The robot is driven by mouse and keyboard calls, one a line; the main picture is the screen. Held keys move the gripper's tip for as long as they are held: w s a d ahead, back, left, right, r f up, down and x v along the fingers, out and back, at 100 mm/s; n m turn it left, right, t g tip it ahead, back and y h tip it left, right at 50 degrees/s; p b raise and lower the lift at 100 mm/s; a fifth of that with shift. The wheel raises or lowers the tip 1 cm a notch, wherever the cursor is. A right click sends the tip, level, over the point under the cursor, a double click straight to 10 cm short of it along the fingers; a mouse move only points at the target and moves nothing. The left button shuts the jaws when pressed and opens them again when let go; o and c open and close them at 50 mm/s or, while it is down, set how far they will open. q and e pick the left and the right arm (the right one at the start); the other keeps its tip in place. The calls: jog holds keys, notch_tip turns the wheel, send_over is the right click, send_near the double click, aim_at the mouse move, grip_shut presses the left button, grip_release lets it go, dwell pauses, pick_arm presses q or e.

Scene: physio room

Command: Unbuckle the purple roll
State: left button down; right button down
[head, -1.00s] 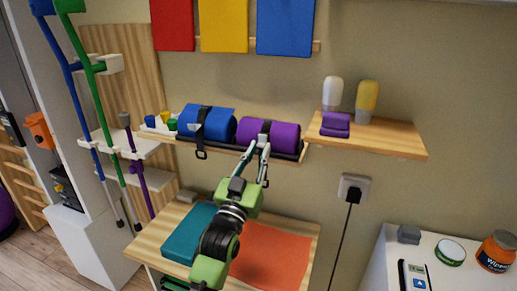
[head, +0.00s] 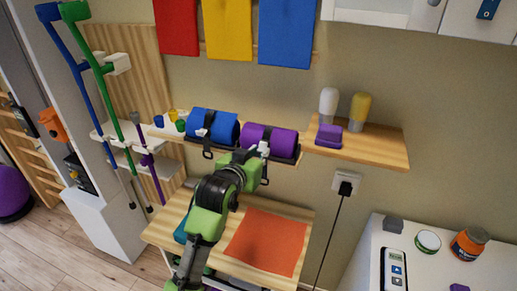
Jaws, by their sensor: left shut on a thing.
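The purple roll (head: 281,141) lies in a dark holder on the wall shelf, to the right of the blue roll (head: 222,126). A black strap and a small pale buckle (head: 263,146) show at the front of the purple roll. My left gripper (head: 257,157) is at the front of this roll, shut on its buckle. My own arm hides part of the gripper and the left front of the roll, so the exact hold is hard to see. The blue roll has its own strap with a pale buckle (head: 202,132). My right gripper is not in view.
A folded purple cloth (head: 328,135) and two bottles stand on the right end of the shelf. Small colored cups (head: 172,117) stand at its left end. Below is a wooden table with an orange mat (head: 266,243).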

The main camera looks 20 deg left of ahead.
aim_at(262, 148)
pick_arm(q)
jog(key=r+g, duration=0.1)
jog(key=g, duration=0.2)
jog(key=r+g, duration=0.1)
jog(key=g, duration=0.1)
jog(key=shift+w+r, duration=0.25)
jog(key=shift+r, duration=0.05)
jog(key=shift+w+r+g, duration=0.1)
jog(key=shift+r+g, duration=0.05)
jog(key=shift+g, duration=0.55)
jog(key=shift+w+r+g, duration=0.1)
jog(key=shift+r+g, duration=0.05)
jog(key=shift+g, duration=0.55)
jog(key=c, duration=1.9)
grip_release()
jog(key=shift+w, duration=0.1)
